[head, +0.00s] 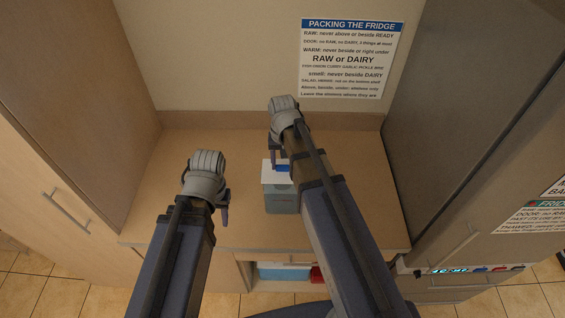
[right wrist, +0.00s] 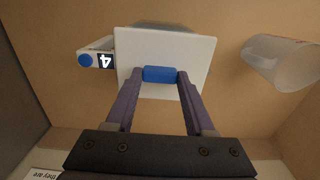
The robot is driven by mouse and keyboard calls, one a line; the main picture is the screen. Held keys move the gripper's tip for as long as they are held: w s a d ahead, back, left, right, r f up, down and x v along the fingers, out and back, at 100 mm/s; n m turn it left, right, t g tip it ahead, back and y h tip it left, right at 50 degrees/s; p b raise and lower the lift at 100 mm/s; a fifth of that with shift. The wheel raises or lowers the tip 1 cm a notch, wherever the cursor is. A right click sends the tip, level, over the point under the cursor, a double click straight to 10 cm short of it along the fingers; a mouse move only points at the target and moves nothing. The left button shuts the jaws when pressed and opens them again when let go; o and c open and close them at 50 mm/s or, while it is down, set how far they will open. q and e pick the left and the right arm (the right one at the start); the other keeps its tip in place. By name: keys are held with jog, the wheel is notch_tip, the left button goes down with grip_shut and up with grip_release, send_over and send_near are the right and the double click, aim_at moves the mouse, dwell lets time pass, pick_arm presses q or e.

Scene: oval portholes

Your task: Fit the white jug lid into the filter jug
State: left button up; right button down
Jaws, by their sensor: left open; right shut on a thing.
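The white jug lid (head: 269,177) is over the filter jug (head: 283,203), a grey-blue see-through box on the counter. In the right wrist view the lid (right wrist: 135,50) is a flat white plate that hides most of the jug beneath. My right gripper (right wrist: 160,76) is shut on the blue grip (right wrist: 160,73) in the lid's middle. I cannot tell whether the lid touches the jug's rim or hangs above it. My left gripper (head: 224,214) is open and empty, left of the jug and apart from it.
A clear cup (right wrist: 280,63) stands to the right in the right wrist view. A white piece with a blue disc and a "4" (right wrist: 97,57) shows left of the lid. Counter (head: 365,200) right of the jug is clear. A tall grey cabinet (head: 445,100) bounds the right side.

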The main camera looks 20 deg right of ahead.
aim_at(283, 166)
jog(key=shift+c, duration=0.9)
grip_release()
notch_tip(283, 166, up, 8)
jog(key=p, duration=0.8)
jog(key=shift+f, duration=0.15)
